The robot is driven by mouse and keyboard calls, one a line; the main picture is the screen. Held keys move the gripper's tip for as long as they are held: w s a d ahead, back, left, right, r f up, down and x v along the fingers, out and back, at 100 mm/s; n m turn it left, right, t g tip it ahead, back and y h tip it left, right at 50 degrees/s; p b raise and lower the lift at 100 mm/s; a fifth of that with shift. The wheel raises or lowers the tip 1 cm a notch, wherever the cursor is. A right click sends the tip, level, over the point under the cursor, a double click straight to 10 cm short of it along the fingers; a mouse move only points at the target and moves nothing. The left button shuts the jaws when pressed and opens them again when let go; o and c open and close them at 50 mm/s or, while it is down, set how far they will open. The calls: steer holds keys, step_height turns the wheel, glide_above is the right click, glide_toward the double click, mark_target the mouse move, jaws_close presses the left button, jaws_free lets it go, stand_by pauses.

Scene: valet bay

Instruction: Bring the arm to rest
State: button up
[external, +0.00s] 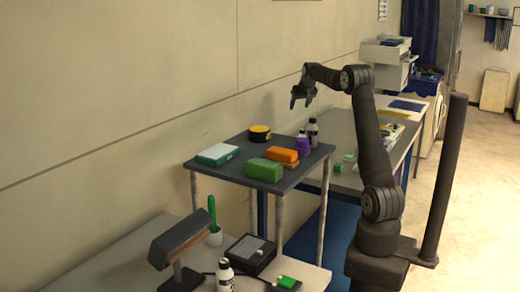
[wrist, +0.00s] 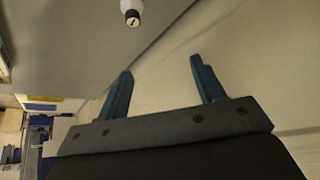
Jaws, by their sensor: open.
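My gripper (external: 303,95) hangs in the air above the back edge of the dark raised table, near the wall, in the external view. In the wrist view my gripper (wrist: 160,85) shows two blue-grey fingers spread apart with nothing between them. My arm rises from its base at the right and bends over toward the wall at the left. The dark raised table (external: 222,168) holds a teal and white box (external: 218,154), a yellow and black round tin (external: 259,133), a green block (external: 263,170) and an orange block (external: 283,155). None of these touches my gripper.
A white bottle with a dark cap (external: 312,132) and a purple item (external: 303,145) stand at the raised table's right. A bottle top (wrist: 132,14) shows in the wrist view. A lower grey table (external: 110,265) is in front. The beige wall (external: 150,90) bounds the left.

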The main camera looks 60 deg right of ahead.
steer(key=w+a+r+n, duration=0.1)
steer(key=w+a+r, duration=0.2)
steer(key=a+r, duration=0.5)
steer(key=w+a+r+n+y, duration=0.1)
steer(key=w+a+r, duration=0.3)
steer(key=a+r, duration=0.5)
steer(key=w+a+r+n+t+y, duration=0.1)
steer(key=a+r, duration=0.8)
steer(key=a, duration=1.4)
steer(key=w+n, duration=0.1)
steer(key=w, duration=0.1)
steer(key=shift+w+a+n, duration=0.35)
steer(key=shift+w+n, duration=0.05)
steer(key=shift+o, duration=0.2)
